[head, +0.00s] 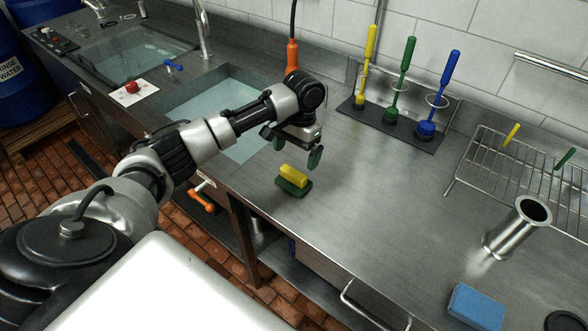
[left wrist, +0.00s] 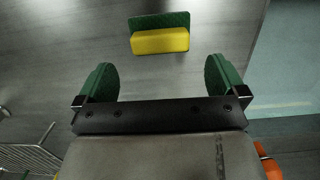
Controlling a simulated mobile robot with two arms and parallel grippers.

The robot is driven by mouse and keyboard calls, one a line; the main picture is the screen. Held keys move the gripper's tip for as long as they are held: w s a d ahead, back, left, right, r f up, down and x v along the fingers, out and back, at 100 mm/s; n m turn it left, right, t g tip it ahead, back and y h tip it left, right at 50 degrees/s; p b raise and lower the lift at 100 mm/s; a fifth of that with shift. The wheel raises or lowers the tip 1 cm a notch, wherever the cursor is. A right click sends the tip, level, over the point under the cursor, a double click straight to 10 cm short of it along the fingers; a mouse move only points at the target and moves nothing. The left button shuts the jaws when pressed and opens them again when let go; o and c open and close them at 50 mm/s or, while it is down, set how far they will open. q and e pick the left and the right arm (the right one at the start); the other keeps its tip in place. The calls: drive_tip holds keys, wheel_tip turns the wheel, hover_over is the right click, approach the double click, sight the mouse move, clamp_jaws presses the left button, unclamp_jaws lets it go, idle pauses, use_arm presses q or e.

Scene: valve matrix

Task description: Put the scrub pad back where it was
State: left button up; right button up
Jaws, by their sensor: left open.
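The scrub pad (head: 293,180), a green base with a yellow block on top, lies on the steel counter near its front edge, beside the sink basin. My left gripper (head: 297,150) is open and empty, above the counter just behind the pad. In the left wrist view the scrub pad (left wrist: 160,40) lies beyond and between the two green fingertips (left wrist: 160,78), apart from both. A blue pad (head: 477,307) lies at the lower right of the counter. My right gripper is not in view.
A rack with yellow, green and blue brushes (head: 392,124) stands along the wall. A wire rack (head: 525,168), a steel cylinder (head: 498,243) and a dark round object (head: 565,321) are to the right. A filled basin (head: 222,97) lies left. The middle counter is clear.

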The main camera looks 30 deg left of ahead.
use_arm(q)
drive_tip(key=r, duration=0.5)
drive_tip(key=shift+w+b, duration=0.3)
drive_tip(key=shift+w, duration=0.05)
